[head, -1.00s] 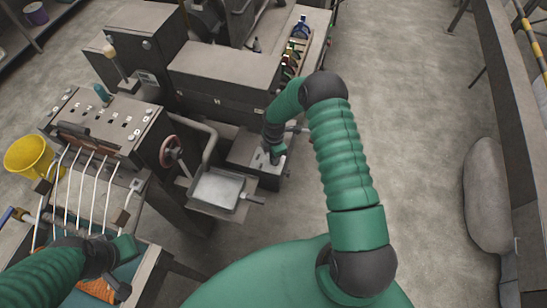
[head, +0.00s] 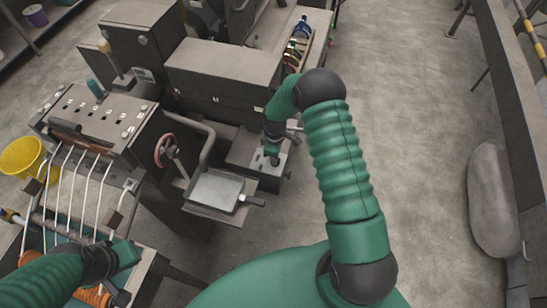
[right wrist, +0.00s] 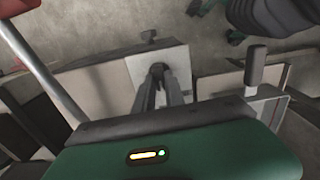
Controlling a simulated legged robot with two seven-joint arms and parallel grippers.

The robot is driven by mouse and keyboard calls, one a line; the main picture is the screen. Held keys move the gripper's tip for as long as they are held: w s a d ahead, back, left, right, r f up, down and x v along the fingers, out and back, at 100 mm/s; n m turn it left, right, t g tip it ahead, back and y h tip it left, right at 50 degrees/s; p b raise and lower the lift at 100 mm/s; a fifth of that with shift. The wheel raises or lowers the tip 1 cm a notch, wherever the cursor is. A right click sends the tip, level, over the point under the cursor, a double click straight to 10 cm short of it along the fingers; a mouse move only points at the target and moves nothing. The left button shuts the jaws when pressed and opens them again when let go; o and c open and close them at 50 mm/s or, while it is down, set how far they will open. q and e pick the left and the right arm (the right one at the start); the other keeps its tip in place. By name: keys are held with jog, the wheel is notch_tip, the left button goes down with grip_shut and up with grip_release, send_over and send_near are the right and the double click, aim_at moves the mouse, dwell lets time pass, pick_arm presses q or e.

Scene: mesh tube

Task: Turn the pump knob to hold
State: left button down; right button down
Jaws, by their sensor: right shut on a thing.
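The pump knob (right wrist: 158,69) is a small dark knob on a pale plate (right wrist: 172,57), seen in the right wrist view. My right gripper (right wrist: 159,82) is shut on it, with a finger on each side. In the head view my right gripper (head: 272,158) points down at the pale plate on a low grey box and hides most of the knob. I cannot read any hold mark or the knob's setting. My left gripper (head: 121,298) is at the lower left by the white tubes; its jaws are too unclear to judge.
A red-rimmed handwheel (head: 165,150) and a square metal tray (head: 215,190) stand left of the right gripper. Several white tubes (head: 78,190) hang near the left arm. A yellow bucket (head: 20,157) stands far left.

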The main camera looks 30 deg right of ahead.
jog(key=shift+s+d, duration=0.1)
jog(key=shift+d, duration=0.1)
dwell(0.3)
jog(key=c, duration=1.6)
grip_release()
jog(key=shift+o, duration=1)
jog(key=shift+d, duration=0.1)
jog(key=shift+r, duration=0.15)
notch_tip(320, 180, up, 16)
jog(key=b, duration=0.2)
jog(key=shift+r+b, duration=0.15)
jog(key=shift+b, duration=0.15)
